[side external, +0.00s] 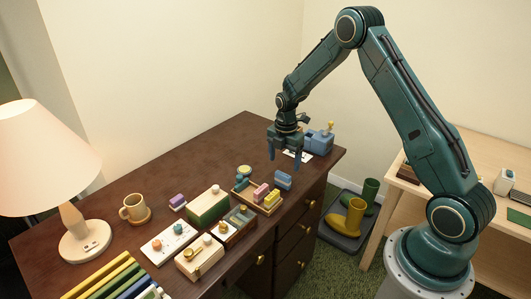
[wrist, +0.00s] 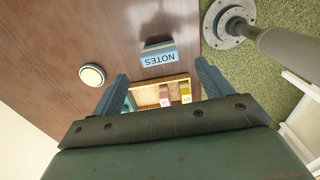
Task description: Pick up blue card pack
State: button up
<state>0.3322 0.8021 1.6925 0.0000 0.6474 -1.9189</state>
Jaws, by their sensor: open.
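My gripper (side external: 284,160) is open and empty, pointing down above the right part of the dark desk. In the wrist view, its fingers (wrist: 161,72) stand apart. A wooden tray (wrist: 150,86) lies between and below them, holding a pink pack (wrist: 165,94) and a yellow pack (wrist: 185,92). A blue-teal item (wrist: 130,103) at the tray's left is partly hidden by the left finger; it may be the blue card pack. A separate blue block marked NOTES (wrist: 160,54) lies beside the tray; it also shows in the side view (side external: 283,180).
A round yellow-and-teal item (wrist: 92,75) lies left of the tray. Several boxes, a mug (side external: 133,208) and a lamp (side external: 70,230) stand farther left on the desk. A blue caddy (side external: 319,140) is at the far right corner. The desk's back middle is clear.

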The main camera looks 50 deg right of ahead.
aim_at(283, 174)
jog(key=shift+f, duration=0.85)
jog(key=shift+a+f, duration=0.1)
jog(key=shift+f, duration=2.45)
jog(key=c, duration=1.1)
